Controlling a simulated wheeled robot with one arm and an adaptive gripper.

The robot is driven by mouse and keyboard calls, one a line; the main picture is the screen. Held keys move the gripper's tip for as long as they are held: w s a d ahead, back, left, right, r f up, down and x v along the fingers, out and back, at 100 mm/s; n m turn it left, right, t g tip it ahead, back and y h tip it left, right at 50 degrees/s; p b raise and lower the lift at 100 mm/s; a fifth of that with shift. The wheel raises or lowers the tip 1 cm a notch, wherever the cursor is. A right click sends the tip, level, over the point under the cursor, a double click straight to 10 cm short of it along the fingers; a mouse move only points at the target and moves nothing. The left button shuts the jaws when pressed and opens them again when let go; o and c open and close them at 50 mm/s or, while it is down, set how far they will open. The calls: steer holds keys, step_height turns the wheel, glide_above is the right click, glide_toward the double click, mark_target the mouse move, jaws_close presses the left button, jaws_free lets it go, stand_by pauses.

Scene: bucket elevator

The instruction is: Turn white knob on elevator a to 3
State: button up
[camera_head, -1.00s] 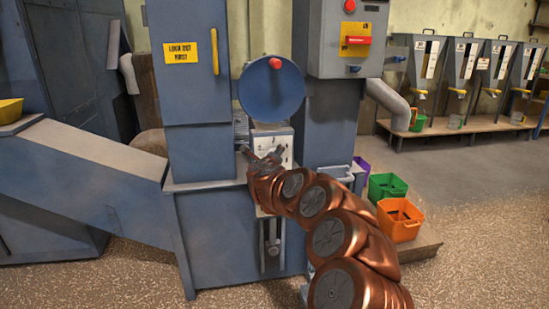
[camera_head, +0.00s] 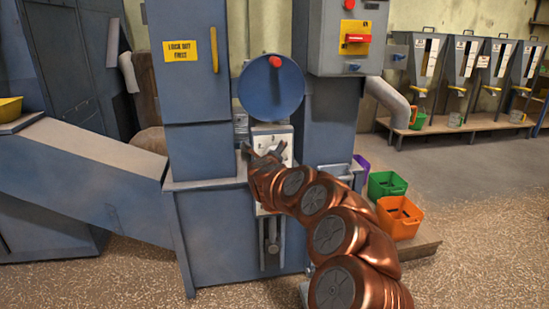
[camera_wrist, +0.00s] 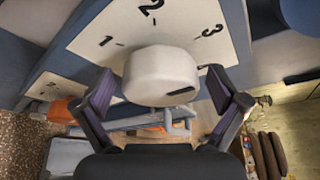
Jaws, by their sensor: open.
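The white knob (camera_wrist: 160,76) sits on a white dial plate (camera_wrist: 100,28) in the wrist view. The plate shows the numbers 1, 2 and 3. A dark mark on the knob lies at its lower right, on the side toward the 3. My gripper (camera_wrist: 163,98) is open, with one finger on either side of the knob; I cannot tell whether the fingers touch it. In the head view my gripper (camera_head: 264,150) is in front of the dial plate (camera_head: 275,136) on the blue-grey elevator (camera_head: 225,225), and my arm and gripper hide the knob.
A blue disc with a red knob (camera_head: 271,93) is just above the dial. A control box (camera_head: 345,40) with a red switch hangs at upper right. Green (camera_head: 386,185) and orange (camera_head: 400,217) buckets stand at right. A sloped chute (camera_head: 95,150) extends left.

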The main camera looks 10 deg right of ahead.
steer(key=shift+s, duration=0.15)
steer(key=v, duration=1.1)
steer(key=shift+s+a, duration=0.2)
steer(key=shift+s, duration=0.15)
steer(key=shift+r, duration=0.15)
